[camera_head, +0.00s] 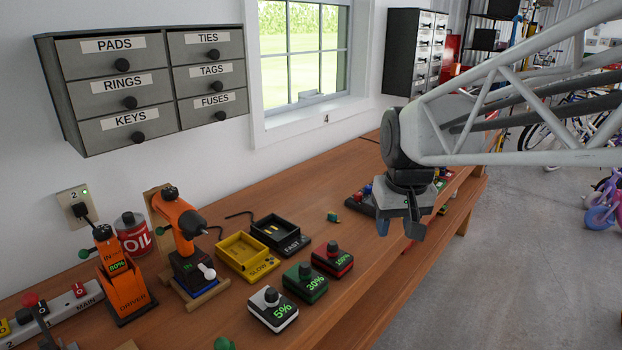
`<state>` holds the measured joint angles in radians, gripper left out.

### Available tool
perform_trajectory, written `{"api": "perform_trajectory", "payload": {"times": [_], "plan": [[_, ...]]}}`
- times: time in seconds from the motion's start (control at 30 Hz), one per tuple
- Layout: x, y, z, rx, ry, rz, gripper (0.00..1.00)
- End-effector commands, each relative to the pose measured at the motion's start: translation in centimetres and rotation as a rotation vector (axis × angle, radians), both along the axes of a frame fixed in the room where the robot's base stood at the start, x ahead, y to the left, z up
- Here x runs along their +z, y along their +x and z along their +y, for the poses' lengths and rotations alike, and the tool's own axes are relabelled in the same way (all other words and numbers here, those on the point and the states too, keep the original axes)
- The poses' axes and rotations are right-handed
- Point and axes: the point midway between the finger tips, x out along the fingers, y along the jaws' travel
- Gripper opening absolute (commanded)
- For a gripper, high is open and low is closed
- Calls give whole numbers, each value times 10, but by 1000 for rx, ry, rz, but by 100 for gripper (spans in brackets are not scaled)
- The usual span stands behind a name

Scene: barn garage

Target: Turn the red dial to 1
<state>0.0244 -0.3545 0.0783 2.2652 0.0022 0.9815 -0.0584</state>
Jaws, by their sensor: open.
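My gripper (399,229) hangs open and empty at the right, fingers down, above the right part of the bench. Partly behind it, a dark panel (361,204) lies on the bench with small red and blue knobs; a red knob (367,190) shows left of the gripper. Its markings are too small to read, and the gripper hides part of it. Another red knob (31,299) shows at the far left by the white MAIN power strip (84,302). I cannot tell which is the red dial or its setting. My gripper appears apart from both.
The wooden bench (310,220) holds white 5% (272,313), green 30% (304,287) and red 100% (332,262) blocks, yellow and black chargers, orange drivers and an OIL can (133,235). Labelled drawers (150,80) hang above. The bench is mostly clear between blocks and panel.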

Motion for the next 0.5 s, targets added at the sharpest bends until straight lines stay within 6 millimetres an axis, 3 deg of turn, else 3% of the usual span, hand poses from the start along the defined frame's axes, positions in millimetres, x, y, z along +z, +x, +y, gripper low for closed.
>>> {"api": "perform_trajectory", "payload": {"times": [0.5], "plan": [[7,131,-9,39,3,46,44]]}}
